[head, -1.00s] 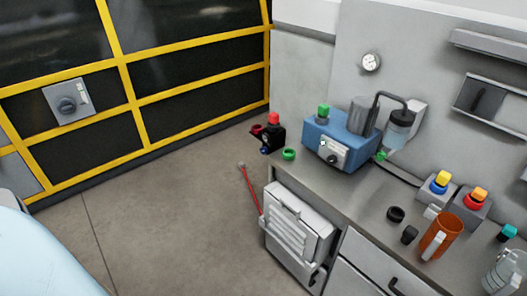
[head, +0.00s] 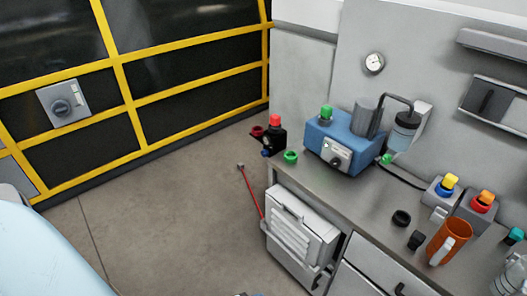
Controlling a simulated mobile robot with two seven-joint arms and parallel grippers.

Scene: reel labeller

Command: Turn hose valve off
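I cannot tell for sure which part is the hose valve. A black block with a red cap (head: 276,134) stands at the bench's far left corner, with a dark red ring and a blue part on it. A blue machine (head: 338,142) with a green knob (head: 326,111) and a dial on its front stands to its right. A dark curved hose (head: 396,97) runs from it to a bottle (head: 404,132). A small green part (head: 386,159) sits below the bottle. Neither gripper can be made out.
A white slatted unit (head: 298,228) is on the bench front.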

